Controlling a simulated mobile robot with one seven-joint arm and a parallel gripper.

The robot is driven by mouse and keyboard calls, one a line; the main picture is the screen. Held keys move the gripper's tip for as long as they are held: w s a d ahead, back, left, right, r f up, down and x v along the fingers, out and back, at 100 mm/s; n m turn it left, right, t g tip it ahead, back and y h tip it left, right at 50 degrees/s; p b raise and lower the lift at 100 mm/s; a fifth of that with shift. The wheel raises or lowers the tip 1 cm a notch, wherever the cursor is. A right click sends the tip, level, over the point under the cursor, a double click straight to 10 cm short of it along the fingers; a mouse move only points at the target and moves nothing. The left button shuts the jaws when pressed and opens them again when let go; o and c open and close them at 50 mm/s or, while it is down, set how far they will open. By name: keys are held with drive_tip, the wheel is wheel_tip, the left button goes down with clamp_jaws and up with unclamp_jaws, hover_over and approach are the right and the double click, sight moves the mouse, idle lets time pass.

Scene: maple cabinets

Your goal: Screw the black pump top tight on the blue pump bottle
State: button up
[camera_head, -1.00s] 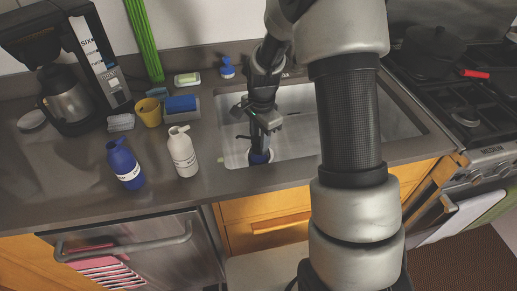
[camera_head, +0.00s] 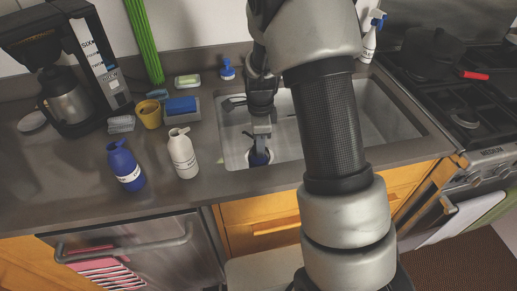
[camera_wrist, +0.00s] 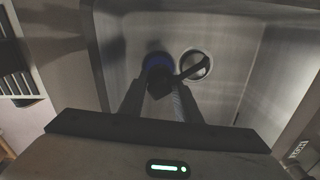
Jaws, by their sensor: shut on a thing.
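The blue pump bottle (camera_head: 259,158) stands in the sink near its front wall. Its blue body also shows in the wrist view (camera_wrist: 156,61). The black pump top (camera_wrist: 161,85) is above the bottle, with its spout pointing right in the wrist view. My gripper (camera_head: 260,141) reaches down from above and is shut on the pump top, one finger on each side. The seam between top and bottle is hidden, so I cannot tell how tightly they fit.
A blue bottle (camera_head: 125,166) and a white bottle (camera_head: 183,153) stand on the counter left of the sink. A yellow cup (camera_head: 149,113) and a blue sponge (camera_head: 181,105) are behind them. The round drain (camera_wrist: 196,64) lies beside the pump bottle. The sink's right side is clear.

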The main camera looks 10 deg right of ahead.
drive_tip(key=m+p, duration=0.2)
drive_tip(key=m, duration=0.1)
drive_tip(key=shift+s+m, duration=0.1)
drive_tip(key=shift+m, duration=0.2)
drive_tip(key=shift+f+m+p, duration=0.15)
drive_tip(key=shift+m+p, duration=0.4)
drive_tip(key=shift+m, duration=0.65)
drive_tip(key=shift+a+m+p, duration=0.1)
drive_tip(key=shift+m+p, duration=0.35)
drive_tip(key=shift+m, duration=0.05)
drive_tip(key=shift+m+p, duration=0.8)
drive_tip(key=shift+m, duration=0.3)
drive_tip(key=shift+f+m+h+p, duration=0.1)
drive_tip(key=shift+m+h+p, duration=0.2)
drive_tip(key=shift+m+p, duration=0.9)
